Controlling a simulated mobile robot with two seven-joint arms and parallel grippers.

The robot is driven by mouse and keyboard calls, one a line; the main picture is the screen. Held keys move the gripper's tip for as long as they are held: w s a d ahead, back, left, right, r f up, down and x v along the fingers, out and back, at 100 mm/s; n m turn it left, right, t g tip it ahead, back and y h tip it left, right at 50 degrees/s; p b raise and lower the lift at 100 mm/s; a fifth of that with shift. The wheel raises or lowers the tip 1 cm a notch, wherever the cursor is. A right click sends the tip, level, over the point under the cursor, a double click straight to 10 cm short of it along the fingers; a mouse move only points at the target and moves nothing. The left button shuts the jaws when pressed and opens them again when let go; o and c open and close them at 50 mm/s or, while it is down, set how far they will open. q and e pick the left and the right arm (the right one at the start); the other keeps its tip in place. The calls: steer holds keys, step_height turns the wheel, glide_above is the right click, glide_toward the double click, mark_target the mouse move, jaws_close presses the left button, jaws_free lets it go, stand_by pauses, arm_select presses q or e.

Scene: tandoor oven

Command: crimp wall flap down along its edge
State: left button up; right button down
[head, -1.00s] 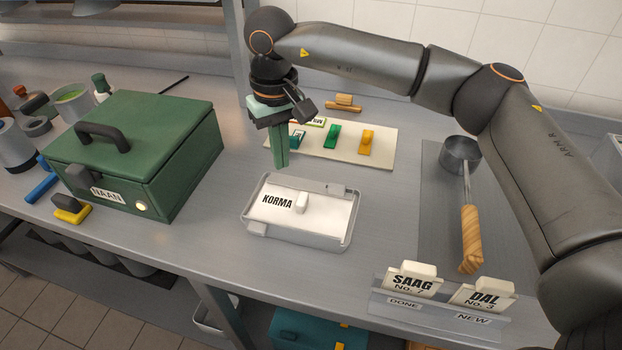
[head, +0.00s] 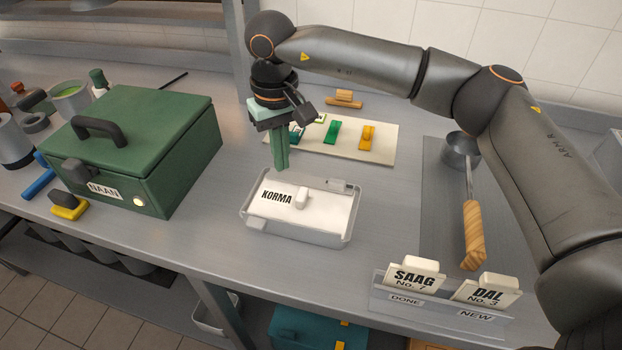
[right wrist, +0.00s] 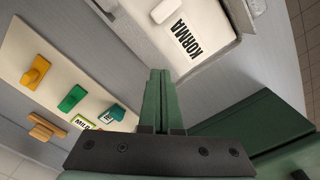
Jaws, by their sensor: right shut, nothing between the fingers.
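A pale rectangular tray (head: 350,224) stands on the counter in the middle of the head view. A white lid card marked KORMA (head: 318,211), with a raised white knob, lies in it. The tray's rim shows a small tab at the front left and a small clip-like piece at the back right. I cannot tell which wall flap is raised or folded. My right gripper (head: 282,167) points down, shut and empty, just behind the tray's back left edge. In the right wrist view its closed green fingers (right wrist: 159,77) lie near the KORMA card (right wrist: 176,22). My left gripper is out of view.
A green NAAN box (head: 152,135) stands at left. A cream board (head: 385,150) with coloured clips lies behind the tray. A wooden-handled ladle (head: 473,230) is at right. SAAG (head: 414,279) and DAL (head: 487,291) cards stand at the front. Bare counter surrounds the tray.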

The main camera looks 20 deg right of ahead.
steer(key=shift+f+b, duration=0.4)
steer(key=shift+f, duration=0.3)
steer(key=shift+s+f, duration=0.1)
stand_by(0.5)
steer(key=shift+r+p, duration=1.05)
steer(key=shift+r, duration=0.55)
steer(key=shift+r, duration=0.1)
steer(key=shift+r+p, duration=1.45)
steer(key=shift+r, duration=0.5)
steer(key=shift+f, duration=0.1)
